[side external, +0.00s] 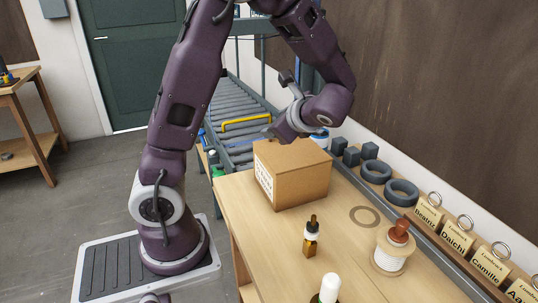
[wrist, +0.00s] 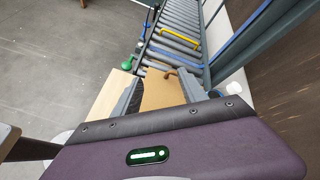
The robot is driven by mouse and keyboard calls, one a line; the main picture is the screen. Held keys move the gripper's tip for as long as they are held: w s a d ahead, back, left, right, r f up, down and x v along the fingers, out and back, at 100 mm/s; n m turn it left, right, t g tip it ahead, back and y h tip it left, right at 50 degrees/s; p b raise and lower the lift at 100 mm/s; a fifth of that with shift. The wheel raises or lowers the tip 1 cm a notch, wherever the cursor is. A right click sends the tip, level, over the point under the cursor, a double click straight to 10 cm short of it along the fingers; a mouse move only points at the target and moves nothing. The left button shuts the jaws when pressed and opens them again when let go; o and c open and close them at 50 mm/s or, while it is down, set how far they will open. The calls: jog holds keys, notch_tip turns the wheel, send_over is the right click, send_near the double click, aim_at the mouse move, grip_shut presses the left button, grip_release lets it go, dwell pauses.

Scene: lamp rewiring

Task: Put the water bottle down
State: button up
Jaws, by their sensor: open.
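My gripper (side external: 272,132) is above the back edge of the cardboard box's top in the side view. In the wrist view its two grey fingers (wrist: 160,76) stand apart, with the tan box top (wrist: 163,92) between them and nothing visibly gripped. No object is plainly a water bottle. A white and blue item (side external: 320,138), partly hidden behind the box, may be one; a white round top (wrist: 235,88) shows right of my gripper in the wrist view. A white-capped bottle (side external: 328,290) is cut off at the bottom of the side view.
Dark rings (side external: 402,192), blocks and name tags line the wall. A roller conveyor (side external: 235,110) lies behind.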

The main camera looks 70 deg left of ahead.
jog(key=s+d+r+n+t+h, duration=0.2)
jog(key=s+d+n+h, duration=0.3)
jog(key=d, duration=0.5)
jog(key=s+d+r+n+t+h, duration=0.2)
jog(key=s+d+n+h, duration=0.4)
jog(key=d, duration=0.5)
jog(key=s+t+h, duration=0.1)
jog(key=s, duration=0.1)
jog(key=shift+s+d+r+t, duration=0.15)
jog(key=shift+s+r+t, duration=0.1)
jog(key=shift+s+t, duration=0.15)
